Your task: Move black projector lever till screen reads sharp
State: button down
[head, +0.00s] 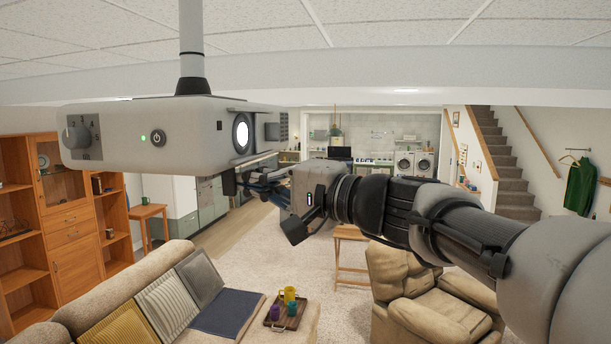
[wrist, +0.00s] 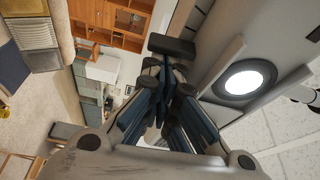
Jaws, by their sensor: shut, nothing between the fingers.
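The grey projector (head: 190,128) hangs from a ceiling pole, its round lens (head: 241,133) glowing white. In the wrist view the lit lens (wrist: 244,82) is at right. The black lever (wrist: 172,46) shows as a dark block beside the projector's underside, just beyond my fingertips. In the head view the lever (head: 229,182) is a small dark shape under the lens end. My gripper (head: 246,183) is shut and empty, reaching in from the right below the lens. Its blue-padded fingers (wrist: 166,82) lie close to the lever; I cannot tell if they touch it. No screen is in view.
The projector's side has a numbered dial (head: 76,137) and a power button (head: 158,138) beside a green light. Below are a sofa (head: 130,290), a tray (head: 268,322) with cups, and an armchair (head: 425,290). Open air surrounds the projector's underside.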

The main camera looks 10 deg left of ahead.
jog(key=shift+s+a+f+m+h+b, duration=0.15)
jog(key=shift+s+f+m+h+b, duration=0.2)
jog(key=shift+s+m+b, duration=0.4)
jog(key=shift+w, duration=0.15)
